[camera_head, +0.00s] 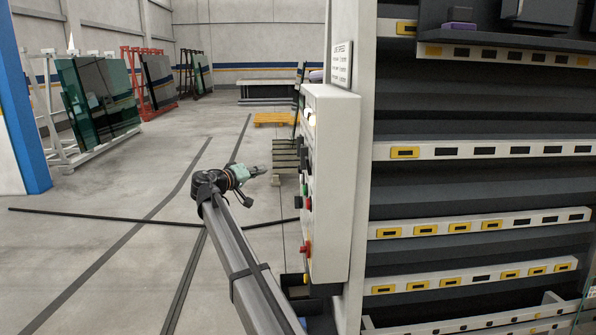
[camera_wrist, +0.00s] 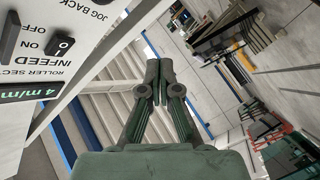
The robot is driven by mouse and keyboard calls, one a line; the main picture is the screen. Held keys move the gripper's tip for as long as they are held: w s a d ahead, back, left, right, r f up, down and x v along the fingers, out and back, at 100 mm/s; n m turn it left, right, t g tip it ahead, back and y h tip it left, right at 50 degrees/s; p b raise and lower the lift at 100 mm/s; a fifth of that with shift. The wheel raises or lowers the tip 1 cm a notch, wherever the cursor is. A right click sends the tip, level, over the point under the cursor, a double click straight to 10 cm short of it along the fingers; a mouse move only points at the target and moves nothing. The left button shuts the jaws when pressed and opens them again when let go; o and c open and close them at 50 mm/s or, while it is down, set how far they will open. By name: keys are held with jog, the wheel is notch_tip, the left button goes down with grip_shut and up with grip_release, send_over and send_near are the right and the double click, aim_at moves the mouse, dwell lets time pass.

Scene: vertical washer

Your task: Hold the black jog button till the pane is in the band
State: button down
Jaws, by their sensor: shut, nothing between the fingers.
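My gripper (camera_head: 258,171) is shut and empty in the head view, pointing right toward the control box (camera_head: 334,185), with a gap between them. Its closed fingers (camera_wrist: 159,78) show in the wrist view. The panel face (camera_wrist: 75,50) is at the left of the wrist view, with a "JOG BACK" label, a black block-shaped control (camera_wrist: 10,37), a black switch (camera_wrist: 60,45) by "OFF ON" and a green speed display (camera_wrist: 30,95). I cannot tell which control is the black jog button. A dark control (camera_head: 304,157) shows edge-on in the head view. The task's pane and band cannot be made out.
The washer (camera_head: 480,190) with yellow-marked rails fills the right. Glass sheets (camera_head: 98,98) lean on a rack at left. A red rack (camera_head: 150,82) and a yellow pallet (camera_head: 275,119) stand behind. Dark strips cross the floor; floor left of my arm is mostly clear.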

jog(key=w+d+p, duration=0.1)
jog(key=d+p, duration=0.1)
jog(key=d, duration=0.6)
jog(key=shift+d, duration=0.4)
jog(key=shift+d, duration=0.1)
dwell(1.2)
jog(key=shift+d+b, duration=0.3)
jog(key=shift+b, duration=0.15)
